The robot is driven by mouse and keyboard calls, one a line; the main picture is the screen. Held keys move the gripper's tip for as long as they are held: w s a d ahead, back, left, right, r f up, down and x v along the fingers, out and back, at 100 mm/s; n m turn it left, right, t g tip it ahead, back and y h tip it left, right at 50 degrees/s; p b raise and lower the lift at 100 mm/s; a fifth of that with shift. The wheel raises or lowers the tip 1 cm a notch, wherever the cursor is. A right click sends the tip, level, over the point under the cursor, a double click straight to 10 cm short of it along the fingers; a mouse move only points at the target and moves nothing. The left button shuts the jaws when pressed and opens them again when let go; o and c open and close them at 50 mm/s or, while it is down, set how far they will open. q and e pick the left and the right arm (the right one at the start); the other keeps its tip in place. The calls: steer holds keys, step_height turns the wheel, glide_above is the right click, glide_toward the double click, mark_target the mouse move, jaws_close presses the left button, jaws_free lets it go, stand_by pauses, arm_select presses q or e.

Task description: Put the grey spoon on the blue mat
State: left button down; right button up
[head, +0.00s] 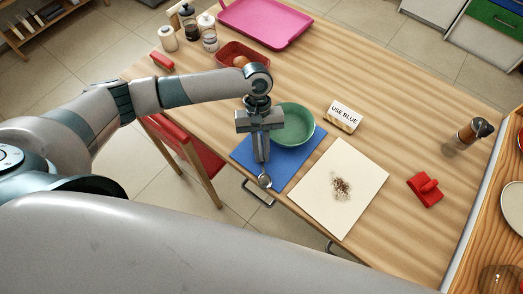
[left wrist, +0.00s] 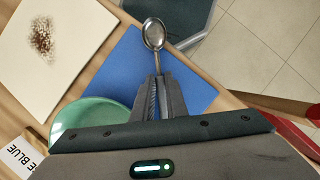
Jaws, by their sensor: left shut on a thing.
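The grey spoon (head: 265,181) is held in my left gripper (head: 261,160), which is shut on its handle. In the left wrist view the spoon (left wrist: 155,36) points away from the gripper (left wrist: 158,82), with its bowl near the mat's edge. The blue mat (head: 290,166) lies on the table below and around the gripper. The mat also shows in the left wrist view (left wrist: 112,72). A green bowl (head: 293,124) stands at the mat's far side. I cannot tell whether the spoon touches the mat. My right gripper is not in view.
A cream sheet with brown crumbs (head: 318,200) lies right of the mat. A "USE BLUE" sign (head: 342,117) stands behind it. A red object (head: 425,189), a pepper mill (head: 474,132), a red container (head: 243,52) and a pink tray (head: 264,22) are further off. The table's front edge is close.

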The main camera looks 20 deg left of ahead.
arm_select(q)
steer(key=shift+f, duration=0.35)
steer(key=shift+f, duration=0.2)
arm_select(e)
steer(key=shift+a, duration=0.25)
arm_select(q)
steer(key=c, duration=1.7)
jaws_free()
steer(key=shift+f, duration=0.1)
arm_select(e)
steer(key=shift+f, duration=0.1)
arm_select(q)
steer(key=shift+w+a+r, duration=0.2)
steer(key=shift+w+r, duration=0.05)
steer(key=shift+r, duration=0.4)
steer(key=b+v, duration=0.3)
steer(key=v, duration=1.3)
steer(key=shift+s+d+r, duration=0.1)
steer(key=shift+d+r, duration=0.05)
steer(key=shift+r, duration=0.1)
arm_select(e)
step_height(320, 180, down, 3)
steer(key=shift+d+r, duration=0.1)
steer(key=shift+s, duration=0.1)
